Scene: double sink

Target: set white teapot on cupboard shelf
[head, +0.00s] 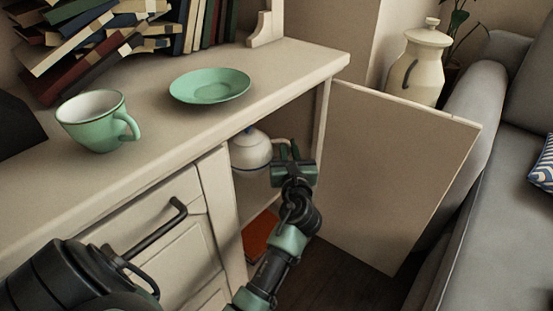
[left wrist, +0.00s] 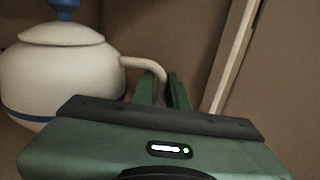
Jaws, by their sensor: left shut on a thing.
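The white teapot (head: 250,152), with a blue knob and a blue band, is upright inside the open cupboard; it also shows at the left of the left wrist view (left wrist: 60,75). My left gripper (head: 284,150) is at its right side, inside the cupboard opening. In the left wrist view its fingers (left wrist: 162,90) are shut on the teapot's handle (left wrist: 150,66). The teapot's base is partly hidden, so I cannot tell whether it touches the cupboard shelf. My right gripper is not in view.
The cupboard door (head: 395,170) stands wide open to the right. A green cup (head: 92,120), a green saucer (head: 210,86) and books (head: 95,40) are on the top. A red-orange object (head: 261,236) lies low in the cupboard. A grey sofa (head: 500,180) stands right.

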